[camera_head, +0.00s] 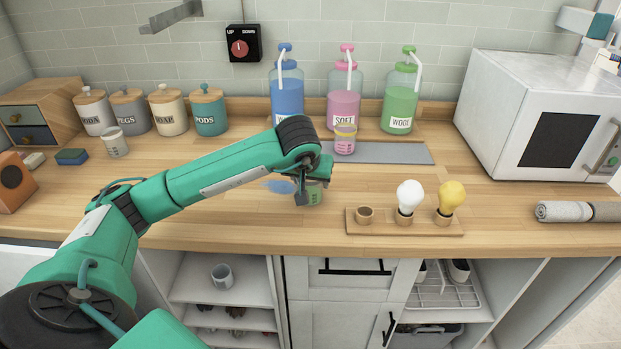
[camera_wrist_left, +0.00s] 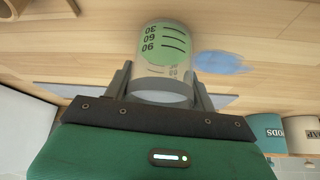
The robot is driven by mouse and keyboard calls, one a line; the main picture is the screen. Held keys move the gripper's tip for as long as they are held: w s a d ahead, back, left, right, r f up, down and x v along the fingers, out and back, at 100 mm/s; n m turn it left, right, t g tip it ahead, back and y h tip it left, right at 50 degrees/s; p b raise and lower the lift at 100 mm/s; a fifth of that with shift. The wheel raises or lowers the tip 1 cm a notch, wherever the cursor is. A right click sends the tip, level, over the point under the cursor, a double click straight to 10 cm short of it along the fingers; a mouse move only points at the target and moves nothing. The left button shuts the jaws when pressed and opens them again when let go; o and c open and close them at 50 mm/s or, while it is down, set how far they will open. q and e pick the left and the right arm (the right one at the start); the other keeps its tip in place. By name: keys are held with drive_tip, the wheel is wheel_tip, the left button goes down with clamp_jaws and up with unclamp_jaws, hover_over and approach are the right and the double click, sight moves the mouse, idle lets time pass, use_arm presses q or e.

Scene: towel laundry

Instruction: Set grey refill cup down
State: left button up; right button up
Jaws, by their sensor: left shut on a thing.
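A see-through greyish refill cup (camera_wrist_left: 163,62) with dark 30, 60 and 90 marks shows green in its lower part. In the head view the cup (camera_head: 315,192) is partly hidden by my left gripper (camera_head: 313,184). My left gripper (camera_wrist_left: 163,92) is shut on the cup, one finger on each side near the rim. The cup is upright, low over or on the wooden counter (camera_head: 200,205); I cannot tell whether it touches. A blue puddle (camera_head: 279,186) lies just beside it, and this spill also shows in the left wrist view (camera_wrist_left: 220,62). My right gripper is not in view.
A pink-filled cup (camera_head: 345,139) stands on the grey mat (camera_head: 395,152), before blue, pink and green pump bottles. A wooden bulb holder (camera_head: 385,225) is to the right. Another pale cup (camera_head: 115,142) stands by the canisters at left.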

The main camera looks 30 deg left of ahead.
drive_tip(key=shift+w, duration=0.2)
use_arm(q)
drive_tip(key=o, duration=1)
drive_tip(key=shift+o, duration=0.2)
drive_tip(key=shift+r, duration=0.1)
drive_tip(key=v, duration=0.2)
drive_tip(key=shift+s+r, duration=0.1)
drive_tip(key=shift+r, duration=0.2)
drive_tip(key=v, duration=0.9)
drive_tip(key=shift+b, duration=0.3)
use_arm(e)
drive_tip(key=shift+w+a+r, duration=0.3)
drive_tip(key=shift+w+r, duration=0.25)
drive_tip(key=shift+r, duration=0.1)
use_arm(q)
drive_tip(key=shift+s+d, duration=0.15)
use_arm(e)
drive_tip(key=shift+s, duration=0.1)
